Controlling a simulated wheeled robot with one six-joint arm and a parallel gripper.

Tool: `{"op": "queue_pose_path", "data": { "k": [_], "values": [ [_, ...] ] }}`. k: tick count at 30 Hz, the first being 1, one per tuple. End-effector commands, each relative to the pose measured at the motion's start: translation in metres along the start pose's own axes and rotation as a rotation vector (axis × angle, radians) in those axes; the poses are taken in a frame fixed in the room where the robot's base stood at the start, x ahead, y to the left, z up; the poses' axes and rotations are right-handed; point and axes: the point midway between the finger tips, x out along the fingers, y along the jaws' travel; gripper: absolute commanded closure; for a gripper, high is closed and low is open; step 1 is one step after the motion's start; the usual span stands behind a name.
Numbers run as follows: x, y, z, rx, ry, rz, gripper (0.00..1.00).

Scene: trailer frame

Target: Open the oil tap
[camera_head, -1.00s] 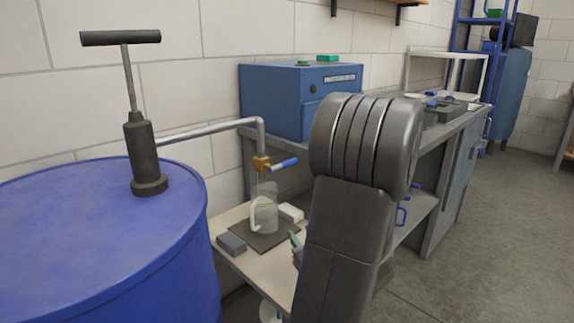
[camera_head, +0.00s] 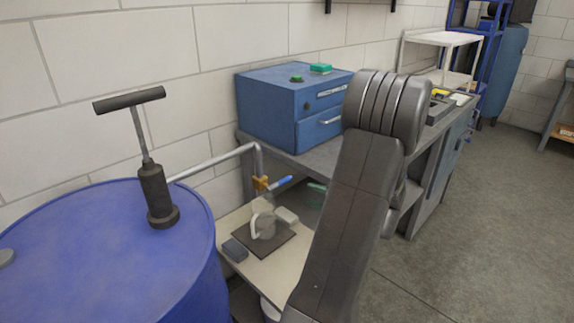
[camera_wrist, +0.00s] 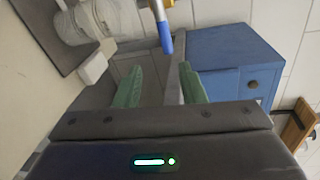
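The oil tap (camera_head: 261,184) is a brass fitting at the end of a grey pipe that comes from the blue drum. Its blue handle (camera_head: 281,182) points up and to the right in the head view. A clear measuring jug (camera_head: 263,228) stands upright below the tap on a dark mat. My gripper (camera_wrist: 162,84) is open and empty, with green fingertips. In the wrist view the blue handle (camera_wrist: 165,36) hangs just beyond the gap between the fingers, apart from both. In the head view one green fingertip (camera_head: 316,187) shows to the right of the handle; my arm hides the rest.
The blue drum (camera_head: 95,275) with a black hand pump (camera_head: 155,190) stands at the left. A blue cabinet (camera_head: 290,110) sits on the grey bench behind the tap. A small grey block (camera_head: 235,250) and a white block (camera_head: 286,215) lie beside the mat. Floor at the right is clear.

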Motion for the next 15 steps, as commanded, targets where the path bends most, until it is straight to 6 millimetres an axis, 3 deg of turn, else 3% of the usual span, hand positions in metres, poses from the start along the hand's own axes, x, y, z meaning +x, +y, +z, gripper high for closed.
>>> {"op": "queue_pose_path", "data": {
  "k": [1, 8, 15],
  "values": [
    [-0.002, -0.012, -0.001, -0.044, -0.008, 0.009, 0.63],
    [-0.003, -0.016, -0.007, -0.159, -0.032, 0.032, 0.63],
    [0.023, -0.014, -0.005, -0.164, -0.037, 0.033, 0.63]
  ]
}}
